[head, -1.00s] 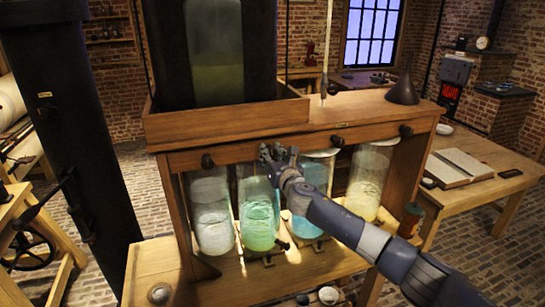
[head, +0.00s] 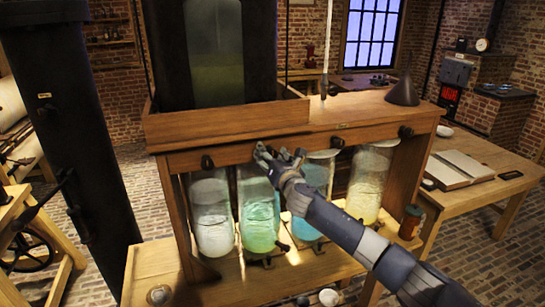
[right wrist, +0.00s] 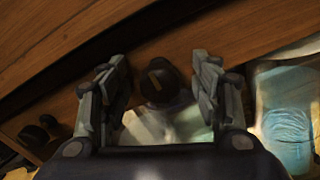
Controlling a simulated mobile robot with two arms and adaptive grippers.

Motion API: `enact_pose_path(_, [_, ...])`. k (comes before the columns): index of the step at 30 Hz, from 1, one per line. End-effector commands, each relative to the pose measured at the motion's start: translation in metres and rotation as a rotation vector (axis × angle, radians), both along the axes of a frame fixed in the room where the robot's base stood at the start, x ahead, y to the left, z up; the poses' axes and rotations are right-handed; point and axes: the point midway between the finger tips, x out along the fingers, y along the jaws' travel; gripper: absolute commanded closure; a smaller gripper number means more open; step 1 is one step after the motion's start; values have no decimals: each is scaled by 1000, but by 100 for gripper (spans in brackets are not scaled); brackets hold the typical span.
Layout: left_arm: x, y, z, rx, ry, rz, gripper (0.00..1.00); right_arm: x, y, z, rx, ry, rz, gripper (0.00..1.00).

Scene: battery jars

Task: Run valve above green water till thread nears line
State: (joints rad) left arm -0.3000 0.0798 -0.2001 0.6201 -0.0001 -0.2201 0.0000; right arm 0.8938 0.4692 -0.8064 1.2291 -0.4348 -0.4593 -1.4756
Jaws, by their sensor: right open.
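The green-water jar (head: 258,218) stands second from the left in the wooden stand; a pale part of it shows in the right wrist view (right wrist: 168,127). The valve above it is a dark round knob (right wrist: 160,82) on the wooden rail, with a light mark on its face. My right gripper (head: 274,158) is at this valve and hides it in the head view. In the right wrist view my right gripper (right wrist: 163,90) is open, one finger on each side of the knob with gaps visible. I cannot make out a thread or line on the jar. My left gripper is out of view.
Beside it are a pale jar (head: 211,212), a blue jar (head: 313,200) and a yellowish jar (head: 368,185). Other dark knobs (head: 207,162) sit along the rail. A dark funnel (head: 404,92) stands on top. A side table (head: 480,190) holds a book.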

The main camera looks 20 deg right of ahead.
Motion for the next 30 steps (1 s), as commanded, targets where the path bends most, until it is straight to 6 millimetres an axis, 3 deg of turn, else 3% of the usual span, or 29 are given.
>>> enact_pose_path(13, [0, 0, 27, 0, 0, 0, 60, -45, -2, 2, -1, 1, 0, 42])
enact_pose_path(25, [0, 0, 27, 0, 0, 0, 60, -50, -2, -2, 3, 3, -1, 42])
enact_pose_path(28, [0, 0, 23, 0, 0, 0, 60, -51, -4, -23, 43, 31, -7, 42])
enact_pose_path(30, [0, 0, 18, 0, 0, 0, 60, -53, -8, -54, 106, 75, -18, 42])
